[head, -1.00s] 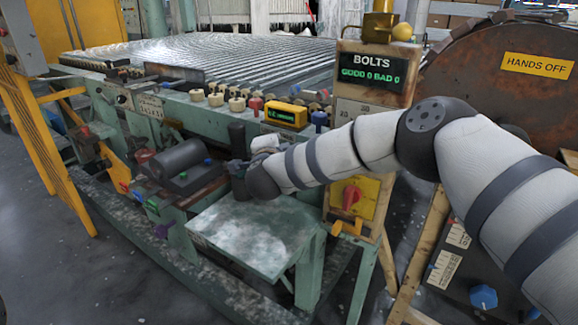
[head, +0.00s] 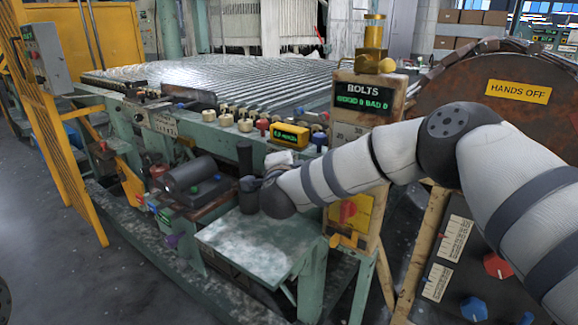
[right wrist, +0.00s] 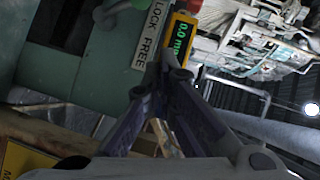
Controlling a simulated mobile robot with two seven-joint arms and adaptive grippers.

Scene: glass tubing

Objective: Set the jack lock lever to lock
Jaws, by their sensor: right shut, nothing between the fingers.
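In the right wrist view a white label (right wrist: 150,38) reading "LOCK FREE" is on the green machine front, just beyond my right gripper (right wrist: 170,76). The fingers are shut with nothing between them, and their tips are close below the label and a yellow display (right wrist: 181,40). I cannot make out the jack lock lever itself; the fingers may hide it. In the head view my right gripper (head: 248,183) is at the machine front beside a dark upright cylinder (head: 245,157), mostly hidden by its own wrist. My left gripper is not in view.
The yellow display (head: 287,135) sits on the machine's ledge among several knobs. A pale green side table (head: 262,248) is below my right wrist. A post with a "BOLTS" sign (head: 363,97) is right of it. Floor at lower left is clear.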

